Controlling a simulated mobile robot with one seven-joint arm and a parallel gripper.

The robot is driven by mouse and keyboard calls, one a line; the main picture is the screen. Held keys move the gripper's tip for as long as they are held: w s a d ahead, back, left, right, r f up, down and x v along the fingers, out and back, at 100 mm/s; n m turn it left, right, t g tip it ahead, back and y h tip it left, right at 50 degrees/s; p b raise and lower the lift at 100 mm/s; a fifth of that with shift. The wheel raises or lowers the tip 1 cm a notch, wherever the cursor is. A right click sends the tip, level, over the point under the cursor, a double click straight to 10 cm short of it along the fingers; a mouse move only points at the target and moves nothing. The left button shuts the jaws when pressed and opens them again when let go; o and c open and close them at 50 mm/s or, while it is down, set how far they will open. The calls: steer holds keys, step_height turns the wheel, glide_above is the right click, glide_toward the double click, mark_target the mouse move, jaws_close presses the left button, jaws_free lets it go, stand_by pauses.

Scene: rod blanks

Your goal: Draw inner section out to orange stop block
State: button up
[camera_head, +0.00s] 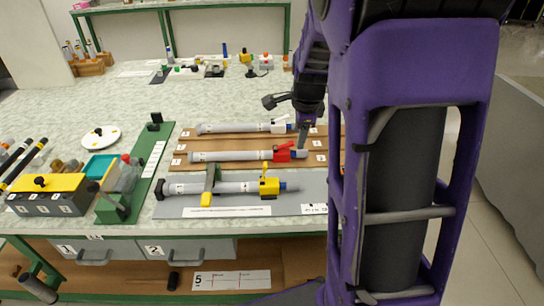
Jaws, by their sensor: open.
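Three grey telescoping tubes lie side by side, pointing left to right. The far tube (232,128) has a white clamp (279,125). The middle tube (230,156) has a red clamp (286,152). I cannot make out an orange stop block; my arm hides the area to the right.
The far tubes lie on a brown board (180,163), the near one on a grey plate (180,210) with a green-and-yellow bracket (210,180). A green fixture (150,170), black-and-yellow box (45,195) and teal tray (98,168) stand left.

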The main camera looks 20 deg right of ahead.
step_height(320, 180, down, 3)
steer(key=s+a+g, duration=0.1)
steer(key=s, duration=0.1)
steer(key=b, duration=0.3)
glide_toward(294, 183)
steer(key=x, duration=0.9)
steer(key=shift+w+a+f, duration=0.1)
steer(key=shift+f, duration=0.2)
jaws_close()
stand_by(0.6)
